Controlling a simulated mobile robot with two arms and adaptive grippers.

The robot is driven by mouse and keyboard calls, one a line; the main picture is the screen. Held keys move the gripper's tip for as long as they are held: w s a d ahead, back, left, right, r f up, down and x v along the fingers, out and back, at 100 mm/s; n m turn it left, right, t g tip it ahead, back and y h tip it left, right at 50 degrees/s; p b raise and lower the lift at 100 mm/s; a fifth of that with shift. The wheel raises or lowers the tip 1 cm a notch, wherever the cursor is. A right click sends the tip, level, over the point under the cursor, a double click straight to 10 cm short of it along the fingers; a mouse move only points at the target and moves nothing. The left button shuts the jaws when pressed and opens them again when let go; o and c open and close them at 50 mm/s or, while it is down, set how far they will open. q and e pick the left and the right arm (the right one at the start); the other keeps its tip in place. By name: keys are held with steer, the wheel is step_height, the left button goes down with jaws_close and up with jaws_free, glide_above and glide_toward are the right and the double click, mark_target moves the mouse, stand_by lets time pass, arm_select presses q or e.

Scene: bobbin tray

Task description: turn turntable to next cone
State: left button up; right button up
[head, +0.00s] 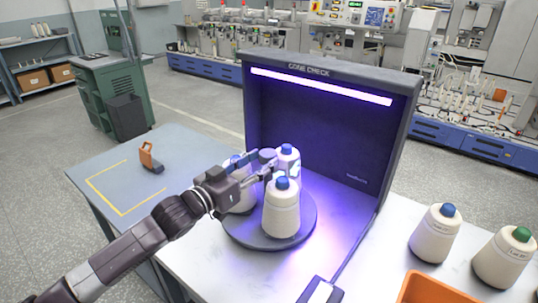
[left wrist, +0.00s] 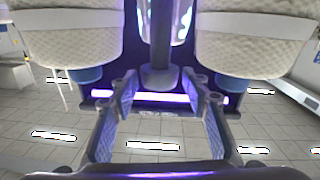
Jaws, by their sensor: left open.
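The dark round turntable (head: 254,238) sits in the lit booth and bears cream yarn cones with blue tips. One cone (head: 282,212) is at the front, one (head: 240,200) at the left, partly behind my arm, and one (head: 290,164) at the back. My left gripper (head: 270,163) is over the turntable among the cones. In the left wrist view, which appears upside down, its fingers (left wrist: 159,85) are open. A dark post with a rounded end (left wrist: 159,76) shows between the fingertips, with a cone on each side (left wrist: 68,35) (left wrist: 252,42). Contact with the post cannot be told.
The dark booth (head: 310,130) with a purple light bar stands behind the turntable. At right are a blue-tipped cone (head: 435,235), a green-tipped cone (head: 503,258) and an orange bin (head: 432,290). An orange tool (head: 150,158) lies on the left table.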

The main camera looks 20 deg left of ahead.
arm_select(q)
steer(key=shift+x, duration=1.7)
jaws_close()
